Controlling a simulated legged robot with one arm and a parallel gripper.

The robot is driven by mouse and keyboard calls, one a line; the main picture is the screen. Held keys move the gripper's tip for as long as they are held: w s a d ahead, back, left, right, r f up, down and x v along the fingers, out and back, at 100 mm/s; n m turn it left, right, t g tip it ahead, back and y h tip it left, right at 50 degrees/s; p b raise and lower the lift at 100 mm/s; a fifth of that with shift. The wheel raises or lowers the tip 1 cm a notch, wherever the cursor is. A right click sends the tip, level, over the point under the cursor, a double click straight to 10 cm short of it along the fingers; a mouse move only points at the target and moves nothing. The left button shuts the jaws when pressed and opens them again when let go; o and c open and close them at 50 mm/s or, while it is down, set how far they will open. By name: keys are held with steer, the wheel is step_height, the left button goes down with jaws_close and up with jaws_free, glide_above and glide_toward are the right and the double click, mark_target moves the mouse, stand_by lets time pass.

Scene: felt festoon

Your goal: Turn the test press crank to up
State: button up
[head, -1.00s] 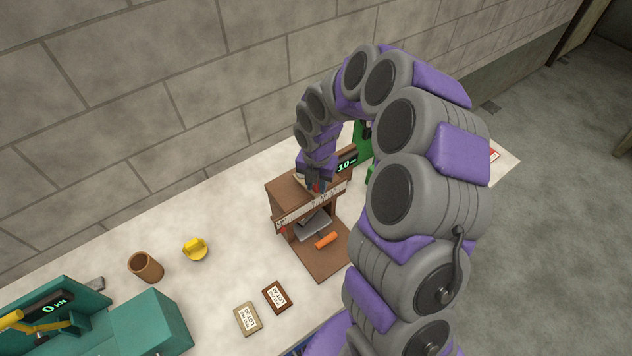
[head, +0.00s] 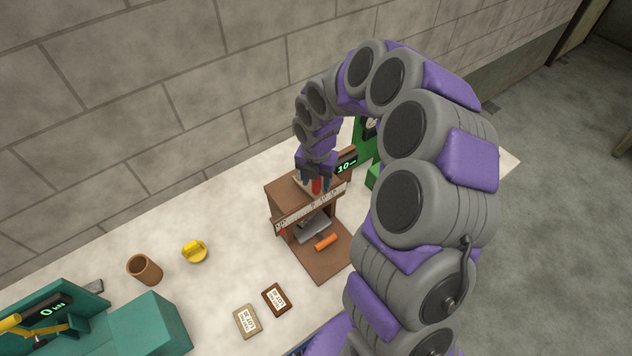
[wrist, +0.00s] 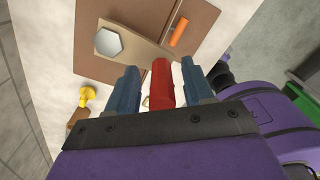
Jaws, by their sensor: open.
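The teal press (head: 150,325) stands at the lower left of the head view, its display reading 0 kN. A yellow crank-like arm (head: 45,330) on it is cut by the picture's edge. My gripper (head: 315,187) is far from it, over the brown wooden fixture (head: 320,262) in the middle of the table. The gripper is open, its two blue fingers on either side of a red upright piece (head: 316,186). In the wrist view the red piece (wrist: 162,83) stands between the fingertips with gaps. Its lower end is hidden.
A brown cup (head: 145,269) and a yellow knob-like piece (head: 195,251) stand between press and fixture. Two labelled cards (head: 277,299) lie in front. An orange cylinder (head: 326,242) rests on the fixture's base. A green device (head: 364,140) is behind my arm. A block wall bounds the back.

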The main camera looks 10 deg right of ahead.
step_height(320, 180, up, 16)
steer(key=shift+f, duration=0.25)
stand_by(0.5)
steer(key=s+f+m+b, duration=0.4)
steer(key=s+m+b, duration=0.1)
steer(key=s+m, duration=0.4)
steer(key=s+d+f+m+g+b, duration=0.1)
steer(key=s+f+m+b, duration=0.4)
steer(key=s+m, duration=0.5)
steer(key=s+f+m+b, duration=0.5)
steer(key=s+m, duration=0.5)
steer(key=s, duration=0.4)
steer(key=shift+d+f+g, duration=0.15)
steer(key=shift+d+g, duration=0.15)
steer(key=shift+g, duration=0.1)
